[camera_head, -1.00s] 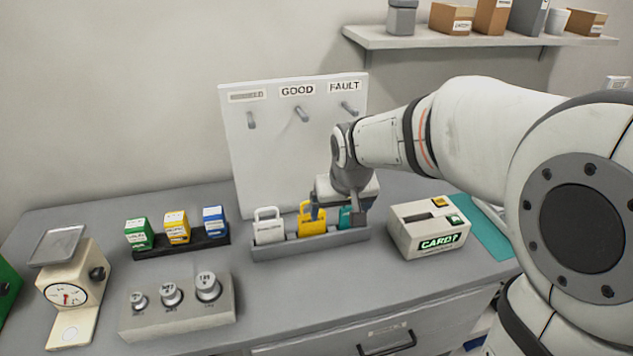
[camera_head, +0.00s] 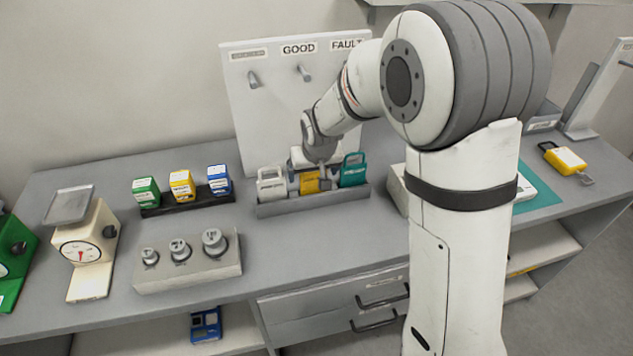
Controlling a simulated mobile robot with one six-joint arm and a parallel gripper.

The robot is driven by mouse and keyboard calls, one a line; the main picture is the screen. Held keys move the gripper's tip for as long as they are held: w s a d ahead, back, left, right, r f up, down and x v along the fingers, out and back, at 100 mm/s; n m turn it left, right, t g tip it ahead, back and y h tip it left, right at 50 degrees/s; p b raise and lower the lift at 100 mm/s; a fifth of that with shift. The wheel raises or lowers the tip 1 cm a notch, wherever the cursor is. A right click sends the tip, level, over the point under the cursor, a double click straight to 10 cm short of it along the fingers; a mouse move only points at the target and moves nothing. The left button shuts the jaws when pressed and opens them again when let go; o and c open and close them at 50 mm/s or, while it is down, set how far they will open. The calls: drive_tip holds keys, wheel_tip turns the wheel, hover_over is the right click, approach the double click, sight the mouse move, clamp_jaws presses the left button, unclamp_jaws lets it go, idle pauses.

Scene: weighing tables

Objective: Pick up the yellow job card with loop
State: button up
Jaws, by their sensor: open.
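The yellow job card (camera_head: 309,185) stands in a grey rack (camera_head: 285,208) on the table, between a white card with a loop (camera_head: 271,188) and a teal card with a loop (camera_head: 352,173). My gripper (camera_head: 320,182) is open, pointing down at the yellow card's top. It hides the yellow card's loop and part of its right side. I cannot tell whether the fingers are around the loop or touching it.
A pegboard (camera_head: 245,115) labelled GOOD and FAULT stands behind the rack. Left are green, yellow and blue boxes (camera_head: 181,186), a weight block (camera_head: 190,265) and a scale (camera_head: 88,250). A yellow item (camera_head: 563,158) lies at right. My arm partly hides the card box (camera_head: 395,188).

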drive_tip(key=shift+c, duration=0.6)
drive_tip(key=c, duration=0.9)
drive_tip(key=shift+c, duration=0.2)
